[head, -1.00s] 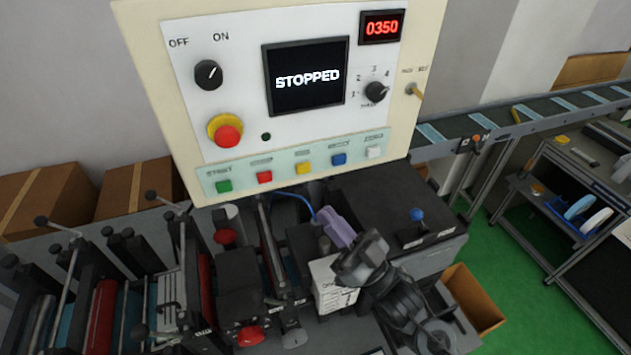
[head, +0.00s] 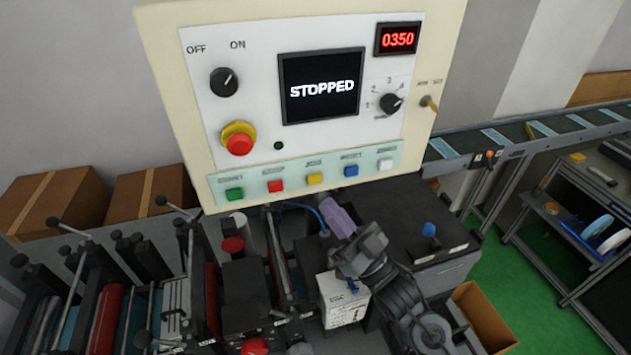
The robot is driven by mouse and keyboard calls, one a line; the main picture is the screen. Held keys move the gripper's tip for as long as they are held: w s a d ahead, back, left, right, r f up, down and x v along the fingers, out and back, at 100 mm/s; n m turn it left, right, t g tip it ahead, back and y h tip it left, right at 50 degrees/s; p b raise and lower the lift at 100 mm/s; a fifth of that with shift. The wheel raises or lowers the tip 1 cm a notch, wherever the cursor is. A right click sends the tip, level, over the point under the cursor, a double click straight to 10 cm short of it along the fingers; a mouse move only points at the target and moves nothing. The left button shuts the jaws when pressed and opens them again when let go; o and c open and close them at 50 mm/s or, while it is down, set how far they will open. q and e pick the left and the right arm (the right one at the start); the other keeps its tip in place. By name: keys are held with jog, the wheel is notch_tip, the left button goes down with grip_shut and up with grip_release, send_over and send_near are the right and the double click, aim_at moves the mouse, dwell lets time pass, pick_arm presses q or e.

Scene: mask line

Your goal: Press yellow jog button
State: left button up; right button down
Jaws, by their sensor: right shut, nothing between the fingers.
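The yellow jog button (head: 315,178) is the middle one in a row on the pale green strip at the bottom of the control panel (head: 450,40). It sits between the red button (head: 275,186) and the blue button (head: 351,170). My right gripper (head: 331,207) comes up from the lower right with its purple fingers shut and empty. Its tips are just below and slightly right of the yellow button in the picture, with a gap showing between them. The screen (head: 321,88) reads STOPPED. My left gripper is not in view.
A green button (head: 234,194) and a white button (head: 385,164) end the row. A red emergency stop (head: 239,144) sits above it at left. The machine's rollers and red knobs (head: 233,245) lie below left.

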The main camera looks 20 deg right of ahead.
jog(key=shift+w+d+b, duration=0.1)
jog(key=shift+w+b, duration=0.2)
jog(key=shift+w, duration=1.9)
jog(key=shift+w, duration=0.2)
dwell(0.3)
jog(key=shift+w, duration=0.25)
jog(key=shift+w, duration=0.45)
dwell(0.8)
jog(key=shift+s, duration=0.1)
dwell(0.4)
jog(key=shift+s, duration=0.8)
jog(key=shift+s+p, duration=0.9)
jog(key=shift+s, duration=1.6)
